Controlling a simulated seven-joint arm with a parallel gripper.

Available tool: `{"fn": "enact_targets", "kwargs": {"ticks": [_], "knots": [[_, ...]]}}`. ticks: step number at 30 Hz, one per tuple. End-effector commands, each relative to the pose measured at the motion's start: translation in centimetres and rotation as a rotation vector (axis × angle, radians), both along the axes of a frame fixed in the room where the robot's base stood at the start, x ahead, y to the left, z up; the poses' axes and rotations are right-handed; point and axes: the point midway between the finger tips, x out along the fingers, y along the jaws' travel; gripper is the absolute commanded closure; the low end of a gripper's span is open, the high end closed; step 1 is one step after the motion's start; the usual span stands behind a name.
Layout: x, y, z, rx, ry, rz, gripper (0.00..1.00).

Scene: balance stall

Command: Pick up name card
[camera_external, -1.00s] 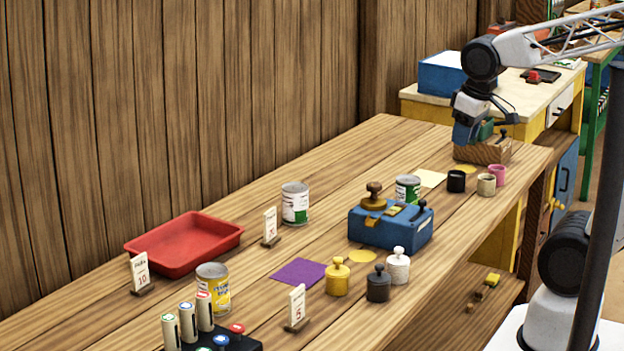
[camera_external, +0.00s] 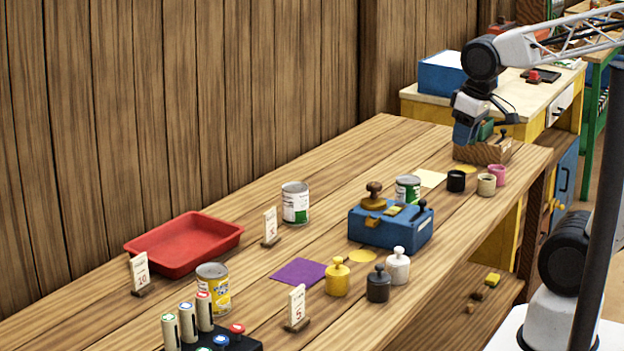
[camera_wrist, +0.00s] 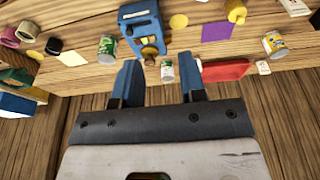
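Three small white name cards on dark bases stand on the long wooden table. One card marked 10 (camera_external: 140,272) is in front of the red tray, one (camera_external: 270,226) stands near the white-green can, and one marked 5 (camera_external: 297,305) is near the front edge. A white card by the tray also shows in the wrist view (camera_wrist: 263,67). My gripper (camera_wrist: 160,82) is open, with two blue fingers apart and nothing held between them. In the external view my gripper (camera_external: 468,134) is at the table's far right end, well away from the cards.
A red tray (camera_external: 185,244), white-green can (camera_external: 295,203), yellow can (camera_external: 213,289), blue scale box (camera_external: 390,229) and purple sheet (camera_external: 299,272) lie around the cards. Several weights stand near the front. A wooden box (camera_external: 483,151) and small cups are near my gripper.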

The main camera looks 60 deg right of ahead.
Motion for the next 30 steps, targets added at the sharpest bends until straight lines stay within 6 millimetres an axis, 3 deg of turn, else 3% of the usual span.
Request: {"fn": "enact_targets", "kwargs": {"ticks": [14,20,30], "knots": [[0.7,1.0,-0.7,0.051,0.033,-0.024,0.62],[2.4,3.8,-2.6,0.180,0.120,-0.094,0.62],[6.2,10.9,-6.8,0.468,0.352,-0.302,0.62]]}}
